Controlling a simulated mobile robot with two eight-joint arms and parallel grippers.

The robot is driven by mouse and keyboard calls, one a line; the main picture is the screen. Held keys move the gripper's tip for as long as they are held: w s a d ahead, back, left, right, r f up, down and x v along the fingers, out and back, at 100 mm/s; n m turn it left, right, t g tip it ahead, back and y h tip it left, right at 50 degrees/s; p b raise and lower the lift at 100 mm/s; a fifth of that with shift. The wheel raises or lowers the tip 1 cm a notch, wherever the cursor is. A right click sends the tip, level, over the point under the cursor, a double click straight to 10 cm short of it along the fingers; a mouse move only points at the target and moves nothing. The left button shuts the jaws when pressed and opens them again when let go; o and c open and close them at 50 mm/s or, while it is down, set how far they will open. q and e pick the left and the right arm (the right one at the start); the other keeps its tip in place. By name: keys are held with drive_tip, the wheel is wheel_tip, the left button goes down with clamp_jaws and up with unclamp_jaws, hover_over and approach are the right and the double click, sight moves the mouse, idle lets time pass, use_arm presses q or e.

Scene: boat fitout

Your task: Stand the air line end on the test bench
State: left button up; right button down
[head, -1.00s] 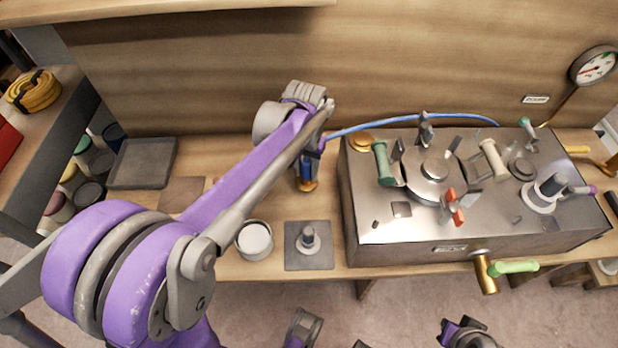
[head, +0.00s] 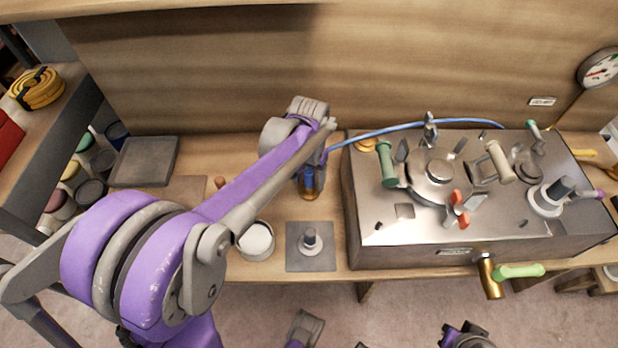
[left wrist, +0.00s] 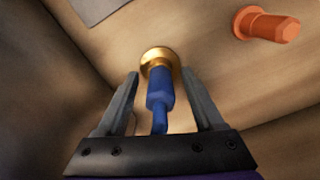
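The air line end (left wrist: 160,88) is a blue fitting with a round brass end. In the left wrist view it sits between the two fingers of my left gripper (left wrist: 160,82), with a gap visible on each side, so the gripper looks open around it. The brass end appears to rest on the wooden test bench (head: 235,148), upright or nearly so; exact contact is hard to tell. In the head view the air line end (head: 309,186) shows below my left gripper (head: 311,170), partly hidden by it. The blue hose (head: 400,126) runs right, behind the metal box. My right gripper is not clearly seen.
The metal box (head: 400,235) with handles and clamps stands right of my gripper. A grey square plate with a peg (head: 311,263) and a white round pot (head: 256,240) are in front. An orange peg (left wrist: 268,26) stands nearby. A grey tray (head: 143,162) is at left.

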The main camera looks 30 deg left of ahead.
use_arm(q)
drive_tip(key=shift+r, duration=0.1)
wheel_tip(320, 180, up, 12)
drive_tip(key=p, duration=0.2)
drive_tip(key=shift+r+p, duration=0.1)
drive_tip(key=shift+p, duration=0.2)
